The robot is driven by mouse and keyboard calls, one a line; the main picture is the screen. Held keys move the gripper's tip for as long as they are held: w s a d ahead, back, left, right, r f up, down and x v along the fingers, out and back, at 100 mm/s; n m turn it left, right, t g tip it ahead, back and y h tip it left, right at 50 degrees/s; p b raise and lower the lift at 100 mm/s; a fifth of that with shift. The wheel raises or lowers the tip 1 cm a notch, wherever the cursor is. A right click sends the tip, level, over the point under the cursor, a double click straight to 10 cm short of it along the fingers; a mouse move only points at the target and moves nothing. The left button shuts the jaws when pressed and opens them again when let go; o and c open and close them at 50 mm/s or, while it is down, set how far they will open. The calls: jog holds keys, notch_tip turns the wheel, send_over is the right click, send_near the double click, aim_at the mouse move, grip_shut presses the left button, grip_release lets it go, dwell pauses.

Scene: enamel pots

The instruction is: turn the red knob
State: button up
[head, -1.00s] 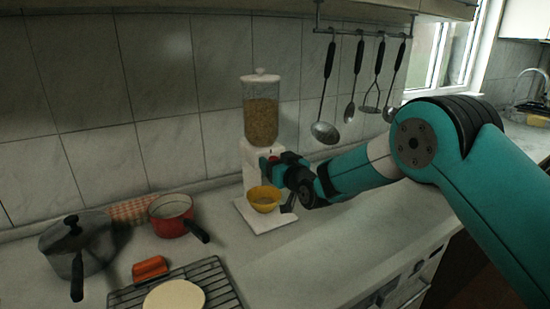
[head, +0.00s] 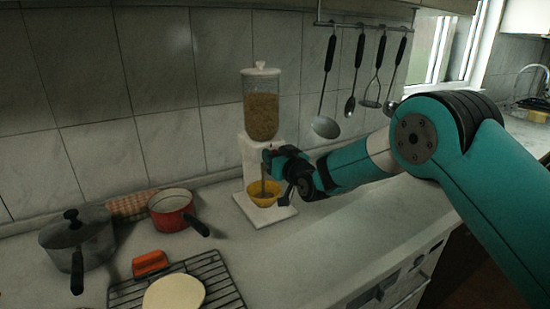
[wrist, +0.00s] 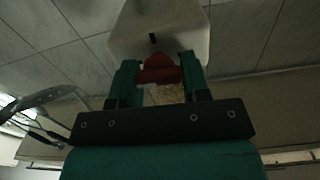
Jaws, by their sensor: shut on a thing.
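The red knob (wrist: 160,70) is on the front of the white dispenser stand (head: 252,158) and sits between my fingers in the wrist view. My gripper (wrist: 159,78) is shut on it, one finger on each side. In the head view my gripper (head: 268,160) covers the knob. A clear hopper (head: 261,112) of brown grain tops the stand. A yellow bowl (head: 260,198) stands on the base below my gripper. A brownish streak runs down towards the bowl, and a grainy patch shows below the knob in the wrist view; it looks like falling grain.
A red saucepan (head: 171,217), a grey lidded pot (head: 88,240) and an orange block (head: 150,262) stand to the left. A wire rack (head: 222,279) holds a pale round disc (head: 174,294). Utensils hang from a rail (head: 365,25) behind my arm. The counter at front right is clear.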

jog(key=m+b, duration=0.3)
jog(key=shift+f, duration=0.25)
jog(key=m+b, duration=0.4)
jog(key=m, duration=0.1)
jog(key=shift+d, duration=0.15)
jog(key=m+b, duration=0.2)
jog(key=m, duration=0.3)
jog(key=shift+m+b, duration=0.8)
jog(key=shift+m, duration=1.2)
jog(key=o, duration=0.9)
